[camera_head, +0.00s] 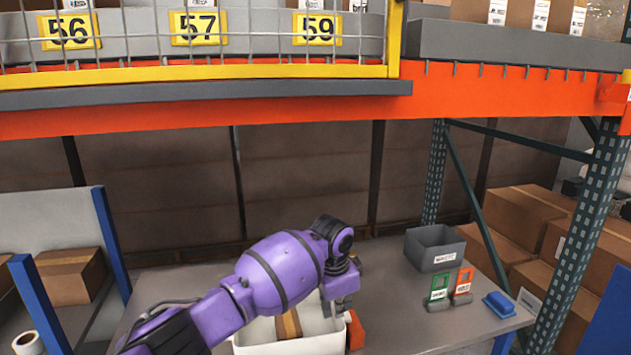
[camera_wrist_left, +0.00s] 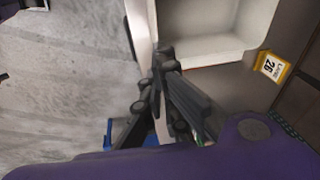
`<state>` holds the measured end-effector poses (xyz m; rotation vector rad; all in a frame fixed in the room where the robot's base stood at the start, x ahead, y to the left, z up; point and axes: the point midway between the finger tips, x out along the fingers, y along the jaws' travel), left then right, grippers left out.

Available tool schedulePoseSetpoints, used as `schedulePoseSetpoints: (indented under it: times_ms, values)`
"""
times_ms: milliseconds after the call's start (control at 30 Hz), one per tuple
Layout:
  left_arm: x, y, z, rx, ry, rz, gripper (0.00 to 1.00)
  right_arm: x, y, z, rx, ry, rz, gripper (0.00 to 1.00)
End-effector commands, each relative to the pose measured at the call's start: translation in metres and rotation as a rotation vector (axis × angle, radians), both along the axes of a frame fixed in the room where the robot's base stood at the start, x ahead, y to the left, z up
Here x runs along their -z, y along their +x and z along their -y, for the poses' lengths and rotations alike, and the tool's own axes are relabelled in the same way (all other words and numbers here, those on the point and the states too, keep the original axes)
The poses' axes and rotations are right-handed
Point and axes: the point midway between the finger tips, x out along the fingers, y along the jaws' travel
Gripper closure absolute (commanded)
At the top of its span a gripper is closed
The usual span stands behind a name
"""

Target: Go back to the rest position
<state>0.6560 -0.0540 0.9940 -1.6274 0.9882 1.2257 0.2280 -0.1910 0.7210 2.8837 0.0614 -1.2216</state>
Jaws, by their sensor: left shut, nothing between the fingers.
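My left arm, purple with dark joints, reaches in from the lower left in the head view. Its gripper (camera_head: 339,304) points down over the white bin (camera_head: 262,341), near the bin's right end. In the left wrist view the dark fingers of the gripper (camera_wrist_left: 165,85) are together with nothing between them. The white bin (camera_wrist_left: 207,50) lies just beyond them there. A brown item (camera_head: 289,325) is inside the bin, partly hidden by my arm. My right gripper is not in view.
The grey table (camera_head: 400,312) holds a grey bin (camera_head: 434,262), a green stand (camera_head: 439,289), an orange stand (camera_head: 462,287) and a blue object (camera_head: 499,305). An orange block (camera_head: 355,331) sits beside the white bin. An orange beam (camera_head: 490,92) crosses above; a rack post (camera_head: 590,200) stands right.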

Motion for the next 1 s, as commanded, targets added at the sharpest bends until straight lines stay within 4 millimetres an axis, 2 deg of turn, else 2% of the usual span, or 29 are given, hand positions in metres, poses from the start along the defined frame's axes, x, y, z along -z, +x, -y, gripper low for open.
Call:
schedulePoseSetpoints:
  times_ms: [33,133,300,467,567,667,867,1000]
  values:
    - [-0.014,0.01,0.012,-0.004,-0.038,0.062,1.0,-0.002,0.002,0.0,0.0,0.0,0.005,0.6]
    - [-0.022,0.023,0.038,-0.028,-0.153,0.185,1.0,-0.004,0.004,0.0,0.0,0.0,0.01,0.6]
    - [-0.01,0.023,0.06,-0.093,-0.353,0.313,1.0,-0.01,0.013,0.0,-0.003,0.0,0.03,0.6]
    - [0.011,0.009,0.061,-0.183,-0.525,0.388,1.0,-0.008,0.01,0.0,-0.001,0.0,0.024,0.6]
    - [0.03,-0.008,0.048,-0.265,-0.635,0.432,1.0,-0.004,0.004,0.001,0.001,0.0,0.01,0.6]
    - [0.049,-0.029,0.025,-0.363,-0.73,0.476,1.0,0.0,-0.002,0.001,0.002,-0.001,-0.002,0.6]
    - [0.094,-0.087,-0.044,-0.569,-0.834,0.551,1.0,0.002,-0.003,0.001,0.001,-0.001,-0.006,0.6]
    - [0.129,-0.142,-0.102,-0.71,-0.836,0.592,1.0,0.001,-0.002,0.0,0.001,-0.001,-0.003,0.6]
